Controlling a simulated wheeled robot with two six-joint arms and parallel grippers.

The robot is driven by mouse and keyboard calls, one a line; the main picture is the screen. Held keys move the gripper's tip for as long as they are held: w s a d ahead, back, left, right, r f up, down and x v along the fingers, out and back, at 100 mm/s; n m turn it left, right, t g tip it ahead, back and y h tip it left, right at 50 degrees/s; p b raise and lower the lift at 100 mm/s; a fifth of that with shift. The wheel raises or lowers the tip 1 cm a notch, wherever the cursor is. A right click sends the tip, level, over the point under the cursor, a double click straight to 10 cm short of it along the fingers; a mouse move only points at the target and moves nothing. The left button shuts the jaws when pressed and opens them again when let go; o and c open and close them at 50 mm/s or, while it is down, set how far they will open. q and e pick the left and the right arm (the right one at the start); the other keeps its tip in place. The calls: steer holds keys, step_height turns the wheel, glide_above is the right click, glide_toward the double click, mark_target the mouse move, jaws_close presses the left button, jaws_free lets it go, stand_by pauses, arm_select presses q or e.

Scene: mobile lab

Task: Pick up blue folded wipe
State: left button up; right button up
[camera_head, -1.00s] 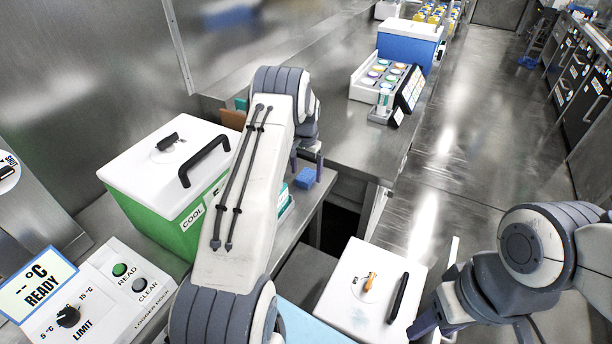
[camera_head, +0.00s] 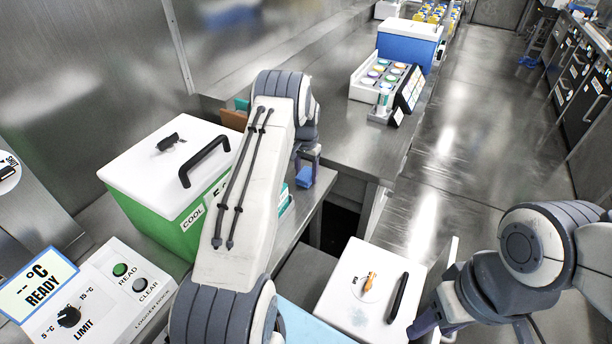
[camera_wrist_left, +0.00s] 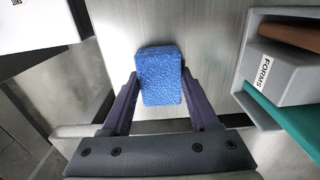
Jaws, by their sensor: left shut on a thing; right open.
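The blue folded wipe (camera_head: 304,177) is a small textured blue block near the front edge of the steel bench. In the left wrist view the wipe (camera_wrist_left: 160,72) sits between the two dark fingers, which touch its sides. My left gripper (camera_head: 307,166) is shut on it, pointing down. Its far side and underside are hidden, so I cannot tell whether it still rests on the bench. My right gripper (camera_head: 424,326) is open and empty, low at the right beside a white lidded box.
A green cool box (camera_head: 150,215) with a white lid stands left of my left arm. A forms holder (camera_wrist_left: 262,75) is close to the wipe in the wrist view. The white lidded box (camera_head: 345,310) is at the front. A vial rack (camera_head: 362,88) stands further back.

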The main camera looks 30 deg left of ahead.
mark_target(306, 173)
arm_select(q)
steer(key=shift+r, duration=0.45)
step_height(306, 173, up, 3)
steer(key=shift+b, duration=0.65)
steer(key=w+d+r+b, duration=0.1)
steer(key=d+r+b, duration=0.1)
steer(key=d+r, duration=0.4)
steer(key=d, duration=0.5)
steer(key=shift+w+d+r, duration=0.25)
steer(key=shift+w+r, duration=0.1)
steer(key=shift+w, duration=0.05)
